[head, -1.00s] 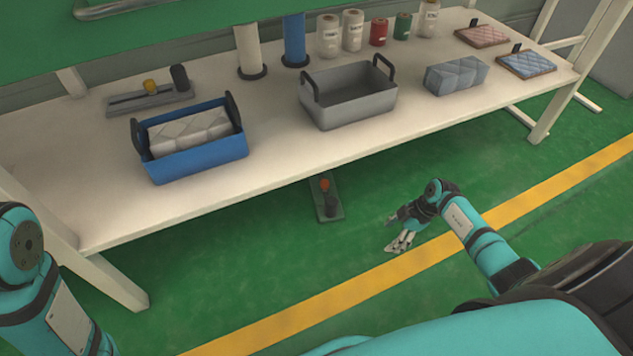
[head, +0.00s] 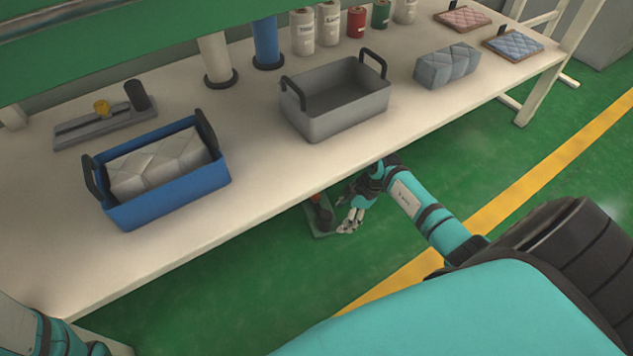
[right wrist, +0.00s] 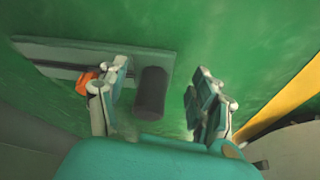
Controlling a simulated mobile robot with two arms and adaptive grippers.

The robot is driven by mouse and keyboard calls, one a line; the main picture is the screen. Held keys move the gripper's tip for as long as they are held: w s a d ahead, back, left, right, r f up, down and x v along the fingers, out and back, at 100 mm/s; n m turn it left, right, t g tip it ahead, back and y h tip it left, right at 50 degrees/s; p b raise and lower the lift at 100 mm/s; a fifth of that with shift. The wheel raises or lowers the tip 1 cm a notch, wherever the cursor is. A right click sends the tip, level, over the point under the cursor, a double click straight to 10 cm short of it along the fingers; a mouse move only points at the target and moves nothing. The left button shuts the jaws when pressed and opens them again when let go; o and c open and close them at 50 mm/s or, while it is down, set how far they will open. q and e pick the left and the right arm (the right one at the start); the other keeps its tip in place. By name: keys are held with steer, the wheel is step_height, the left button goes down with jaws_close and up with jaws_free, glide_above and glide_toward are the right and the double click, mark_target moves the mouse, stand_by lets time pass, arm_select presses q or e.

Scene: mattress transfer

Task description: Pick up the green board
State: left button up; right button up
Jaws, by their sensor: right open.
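The green board (head: 320,232) lies on the green floor just below the front edge of the workbench. It carries an orange-red knob (right wrist: 86,83) and a dark upright cylinder (right wrist: 152,92). In the right wrist view the board (right wrist: 60,50) spans the upper left. My right gripper (head: 349,222) is at the board's right side in the head view. In the right wrist view the open right gripper (right wrist: 162,75) has its fingers apart, with the dark cylinder appearing between them. I cannot tell whether they touch the board. My left gripper is not in view.
The white workbench (head: 250,190) overhangs close above the board. On it stand a blue bin (head: 175,195) holding a quilted block, an empty grey bin (head: 345,115), a grey-blue quilted block (head: 447,66) and several spools.

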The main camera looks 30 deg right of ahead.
mark_target(328, 214)
steer(key=a+b, duration=0.1)
steer(key=w+a+b, duration=0.1)
steer(key=a, duration=0.1)
steer(key=w+a+f+b, duration=0.1)
steer(key=b, duration=0.1)
steer(key=shift+w+a, duration=0.15)
steer(key=shift+a, duration=0.2)
steer(key=shift+f, duration=0.1)
steer(key=shift+c, duration=0.4)
jaws_close()
